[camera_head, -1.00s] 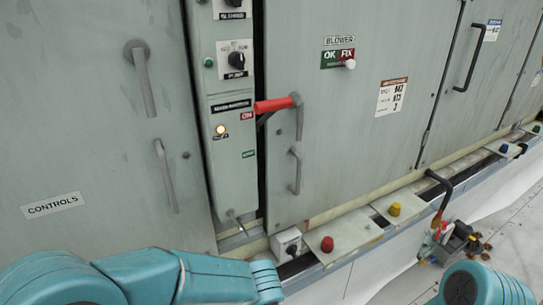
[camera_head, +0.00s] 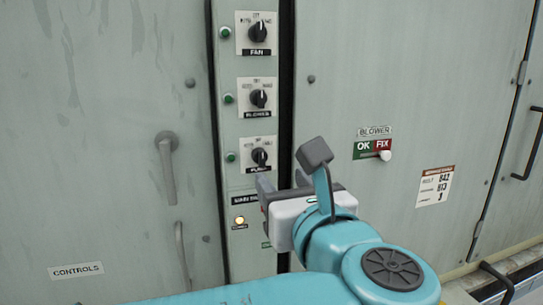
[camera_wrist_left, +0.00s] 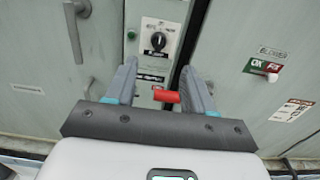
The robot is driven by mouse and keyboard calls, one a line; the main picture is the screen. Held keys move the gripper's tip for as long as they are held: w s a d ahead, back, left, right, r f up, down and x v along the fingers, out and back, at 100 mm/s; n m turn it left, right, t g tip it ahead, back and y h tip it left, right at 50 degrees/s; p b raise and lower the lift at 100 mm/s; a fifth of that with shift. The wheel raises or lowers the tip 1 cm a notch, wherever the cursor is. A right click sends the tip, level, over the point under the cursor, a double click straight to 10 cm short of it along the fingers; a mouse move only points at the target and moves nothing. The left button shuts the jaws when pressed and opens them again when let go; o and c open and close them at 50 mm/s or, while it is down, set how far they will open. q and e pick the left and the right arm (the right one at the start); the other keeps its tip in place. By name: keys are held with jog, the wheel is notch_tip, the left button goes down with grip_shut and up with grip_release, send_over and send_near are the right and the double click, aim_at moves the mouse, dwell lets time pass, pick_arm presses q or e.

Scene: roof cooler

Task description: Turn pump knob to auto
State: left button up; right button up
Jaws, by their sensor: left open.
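The pump knob (camera_head: 259,157) is a black rotary knob on a white plate, lowest of three knobs on the narrow control strip. In the left wrist view the pump knob (camera_wrist_left: 157,41) shows ahead, between and beyond the fingertips. My left gripper (camera_head: 283,183) is open and empty, just below and to the right of the pump knob in the head view. Its two fingers (camera_wrist_left: 158,75) are apart and not touching the knob. The knob's position lettering is too small to read. My right gripper does not show.
The fan knob (camera_head: 258,33) and blower knob (camera_head: 259,98) sit above on the same strip, with green lights beside them. A red main switch handle (camera_wrist_left: 166,96) lies low between my fingers. Cabinet doors with handles (camera_head: 167,160) flank the strip. A blower OK/FIX sign (camera_head: 373,148) is at right.

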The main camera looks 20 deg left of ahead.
aim_at(262, 159)
pick_arm(q)
jog(key=p+x, duration=0.2)
jog(key=x, duration=0.8)
jog(key=shift+a, duration=0.3)
jog(key=shift+s+d, duration=0.1)
jog(key=shift+d, duration=0.1)
grip_shut()
